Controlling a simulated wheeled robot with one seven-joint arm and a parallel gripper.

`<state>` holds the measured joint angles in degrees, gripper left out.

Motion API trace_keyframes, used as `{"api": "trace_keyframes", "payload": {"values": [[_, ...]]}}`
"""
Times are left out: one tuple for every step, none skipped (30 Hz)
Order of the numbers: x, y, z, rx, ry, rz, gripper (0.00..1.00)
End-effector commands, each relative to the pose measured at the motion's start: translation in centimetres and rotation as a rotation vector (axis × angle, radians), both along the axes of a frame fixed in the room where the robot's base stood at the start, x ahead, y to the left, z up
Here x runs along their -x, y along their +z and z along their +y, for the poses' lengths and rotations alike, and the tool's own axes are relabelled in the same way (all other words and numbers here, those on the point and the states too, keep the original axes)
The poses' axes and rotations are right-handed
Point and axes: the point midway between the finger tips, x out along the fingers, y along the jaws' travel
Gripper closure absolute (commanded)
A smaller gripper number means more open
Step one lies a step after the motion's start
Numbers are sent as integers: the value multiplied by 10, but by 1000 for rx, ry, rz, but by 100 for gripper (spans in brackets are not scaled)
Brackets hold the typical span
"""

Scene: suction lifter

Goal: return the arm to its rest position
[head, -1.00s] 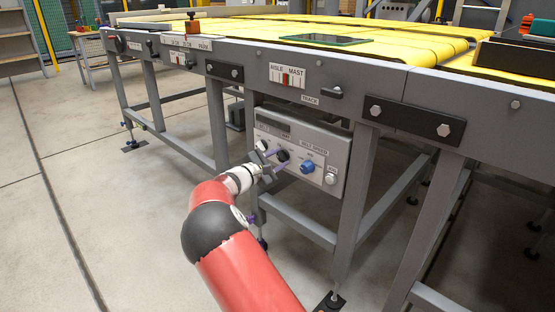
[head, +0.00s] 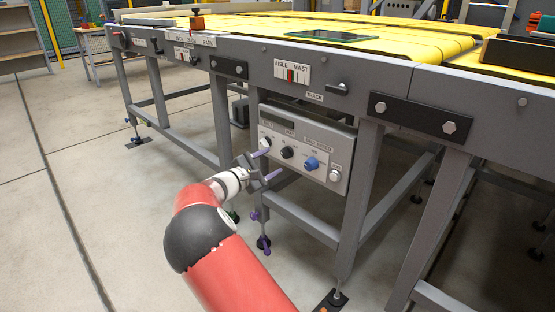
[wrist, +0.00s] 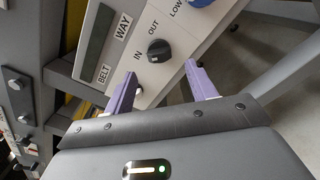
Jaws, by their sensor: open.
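My red arm with its black joint reaches up from the bottom of the head view. My gripper (head: 262,168) is open and empty, with two purple fingers pointing at the grey control box (head: 345,165) under the conveyor. In the wrist view my gripper (wrist: 160,88) has its fingers apart on either side of the black knob (wrist: 159,50). The knob stands beyond the fingertips, with a gap. In the head view the black knob (head: 287,152) and the blue knob (head: 311,163) sit on the box face, to the right of the fingers.
The conveyor frame (head: 370,85) carries yellow belts (head: 400,42) and an AISLE/MAST switch (head: 291,74). A frame leg (head: 357,205) stands right of the box. The floor (head: 100,190) to the left is open. A dark glass plate (head: 333,36) lies on the belt.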

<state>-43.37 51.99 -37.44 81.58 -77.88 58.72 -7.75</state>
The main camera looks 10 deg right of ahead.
Motion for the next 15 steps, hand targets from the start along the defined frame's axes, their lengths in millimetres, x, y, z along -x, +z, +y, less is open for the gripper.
{"api": "trace_keyframes", "payload": {"values": [[4, 0, 6, -1, 2, 0, 44], [6, 0, 9, -1, 2, 0, 44], [8, 0, 11, -1, 1, 0, 44], [9, 0, 12, 0, 0, 0, 44], [10, 0, 14, 0, 0, 0, 44], [11, 0, 15, -1, 0, -1, 44], [11, 0, 15, -1, 0, -1, 44], [12, 0, 16, -1, 0, -1, 44], [12, 0, 16, 0, 0, 0, 44], [12, 0, 16, -1, 0, -1, 44], [12, 0, 16, 0, 0, 0, 44], [12, 0, 16, 0, 0, 0, 44], [12, 0, 16, 0, 0, 0, 44], [12, 0, 16, -1, 0, -1, 44], [12, 0, 14, -4, -3, -1, 44]]}}
